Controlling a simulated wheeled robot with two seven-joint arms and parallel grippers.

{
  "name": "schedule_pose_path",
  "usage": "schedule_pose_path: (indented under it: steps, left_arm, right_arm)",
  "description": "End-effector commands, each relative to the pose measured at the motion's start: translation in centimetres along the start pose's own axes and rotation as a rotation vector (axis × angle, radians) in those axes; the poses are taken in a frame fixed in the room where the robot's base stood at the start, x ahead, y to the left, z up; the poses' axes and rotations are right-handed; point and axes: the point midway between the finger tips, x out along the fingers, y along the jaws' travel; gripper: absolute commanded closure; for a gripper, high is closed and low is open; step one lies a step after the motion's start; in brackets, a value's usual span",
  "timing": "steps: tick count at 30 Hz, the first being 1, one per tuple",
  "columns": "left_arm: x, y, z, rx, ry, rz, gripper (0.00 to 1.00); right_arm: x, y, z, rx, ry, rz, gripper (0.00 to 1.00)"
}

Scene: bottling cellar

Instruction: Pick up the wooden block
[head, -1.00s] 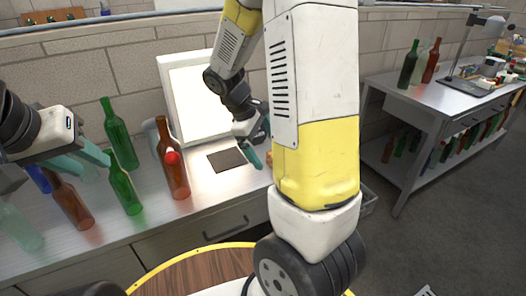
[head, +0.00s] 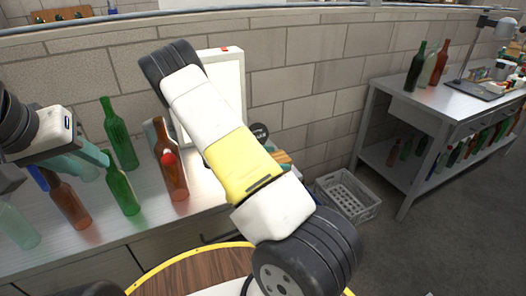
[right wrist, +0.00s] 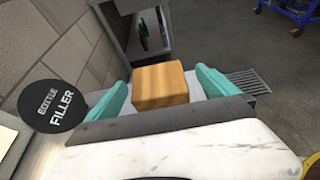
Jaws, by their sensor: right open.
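The wooden block (right wrist: 160,86) is light brown and box-shaped. In the right wrist view it lies between the two teal fingers of my right gripper (right wrist: 166,90), which are open, with a small gap on each side. In the head view a small part of the block (head: 281,157) shows past my right arm, which hides most of that gripper. My left gripper (head: 70,158) is at the left of the head view, above the bottles and far from the block. Only one of its teal fingers shows clearly.
Green bottles (head: 120,140) and brown bottles (head: 171,165) stand on the metal counter (head: 150,210) to the left. A round black "Bottle Filler" sign (right wrist: 55,105) is left of the block. A grey crate (head: 347,195) stands on the floor at right, before a second bench (head: 425,110).

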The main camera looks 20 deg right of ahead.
Motion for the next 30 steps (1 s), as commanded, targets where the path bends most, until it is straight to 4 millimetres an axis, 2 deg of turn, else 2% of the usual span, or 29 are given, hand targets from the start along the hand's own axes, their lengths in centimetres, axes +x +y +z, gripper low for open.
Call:
schedule_pose_path:
  steps: [12, 19, 30]
  left_arm:
    - [0.0, 0.0, 0.0, 0.000, 0.000, 0.000, 0.64]
    - [0.0, 0.0, 0.0, 0.000, 0.000, 0.000, 0.64]
    - [0.0, 0.0, 0.0, 0.000, 0.000, 0.000, 0.64]
  right_arm:
    - [5.0, 0.3, -0.3, 0.001, 0.001, -0.001, 0.02]
    - [5.2, 0.4, -0.2, 0.001, 0.002, 0.001, 0.02]
    - [5.2, 0.4, -0.3, 0.001, 0.002, 0.000, 0.74]
